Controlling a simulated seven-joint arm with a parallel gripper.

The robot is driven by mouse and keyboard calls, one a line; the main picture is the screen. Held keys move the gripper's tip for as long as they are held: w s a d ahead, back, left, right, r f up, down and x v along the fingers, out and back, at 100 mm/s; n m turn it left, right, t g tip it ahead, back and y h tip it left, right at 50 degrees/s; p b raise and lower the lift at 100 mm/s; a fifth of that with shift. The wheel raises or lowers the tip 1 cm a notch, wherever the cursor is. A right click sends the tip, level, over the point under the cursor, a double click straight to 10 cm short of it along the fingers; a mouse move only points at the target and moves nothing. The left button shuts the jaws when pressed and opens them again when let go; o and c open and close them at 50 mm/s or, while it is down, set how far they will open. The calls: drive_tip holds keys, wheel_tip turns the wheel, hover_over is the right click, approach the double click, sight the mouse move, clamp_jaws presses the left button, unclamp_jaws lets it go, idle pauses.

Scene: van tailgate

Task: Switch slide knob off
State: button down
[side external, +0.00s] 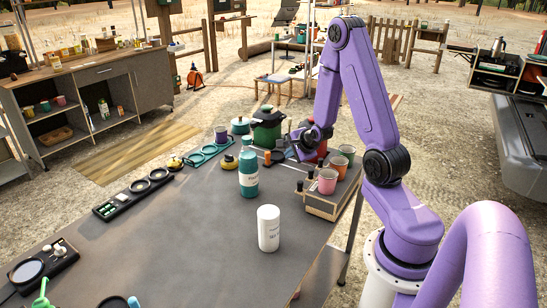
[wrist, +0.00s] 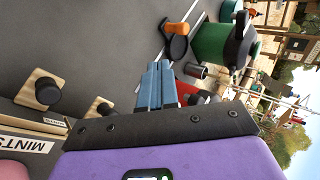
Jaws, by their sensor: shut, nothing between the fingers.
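Which part is the slide knob is not clear. A dark piece with an orange knob (side external: 267,158) lies on the table near my gripper (side external: 294,141); the orange knob also shows in the wrist view (wrist: 178,28), beyond my fingertips and apart from them. A long black panel with small light controls (side external: 108,209) lies at the table's left edge, far from my gripper. Another black panel with pale knobs (side external: 57,250) lies at the near left. My gripper is shut and empty; its blue fingers (wrist: 155,75) are together above the table.
A green pot (side external: 267,130) stands just behind my gripper. A teal bottle (side external: 249,178) and white canister (side external: 268,229) stand mid-table.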

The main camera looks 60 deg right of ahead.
approach(269, 159)
wheel_tip(269, 159, down, 4)
drive_tip(key=shift+s+r, duration=0.15)
drive_tip(key=shift+r, duration=0.1)
drive_tip(key=w, duration=0.1)
drive_tip(key=d, duration=0.1)
drive_tip(key=w, duration=0.1)
drive_tip(key=shift+w+d+f, duration=0.25)
drive_tip(key=shift+w, duration=0.1)
drive_tip(key=shift+w+d, duration=0.3)
drive_tip(key=shift+w, duration=0.35)
drive_tip(key=w, duration=1.1)
drive_tip(key=shift+w, duration=0.25)
drive_tip(key=shift+w+a, duration=0.1)
drive_tip(key=shift+r, duration=0.1)
